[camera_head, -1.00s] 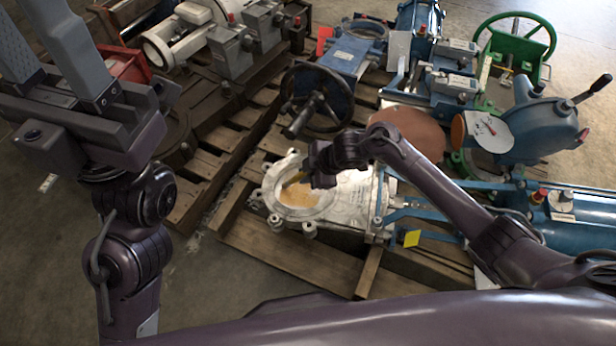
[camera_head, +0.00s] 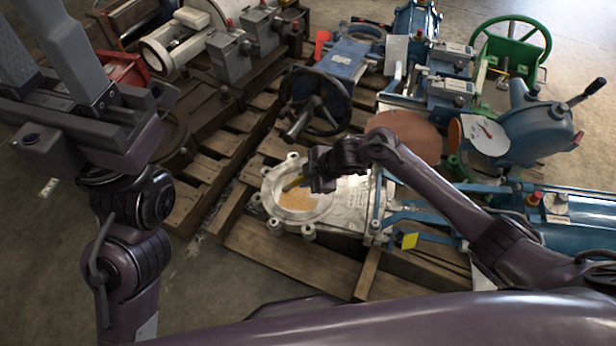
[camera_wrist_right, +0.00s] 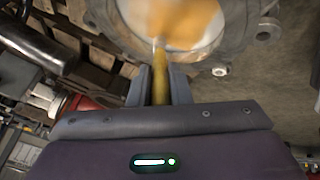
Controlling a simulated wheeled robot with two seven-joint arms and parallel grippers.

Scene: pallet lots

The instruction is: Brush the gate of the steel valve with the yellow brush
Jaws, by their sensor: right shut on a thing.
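The steel valve (camera_head: 350,205) lies flat on a wooden pallet, its round flange facing up. The gate (camera_head: 299,201) inside the ring carries an orange-tan patch, which also shows in the right wrist view (camera_wrist_right: 180,18). My right gripper (camera_head: 318,170) is above the valve, shut on the yellow brush (camera_head: 293,184). In the right wrist view the brush handle (camera_wrist_right: 160,88) stands between the fingers and points at the gate. The bristle end is blurred against the orange patch, so contact is unclear. My left gripper (camera_head: 45,60) is open and empty at upper left, its tips cut off.
A black handwheel (camera_head: 316,100) stands behind the valve. A brown disc (camera_head: 405,132) and a blue valve with a dial (camera_head: 530,128) stand to the right. A yellow tag (camera_head: 409,241) hangs by the blue frame. Bare floor lies front left.

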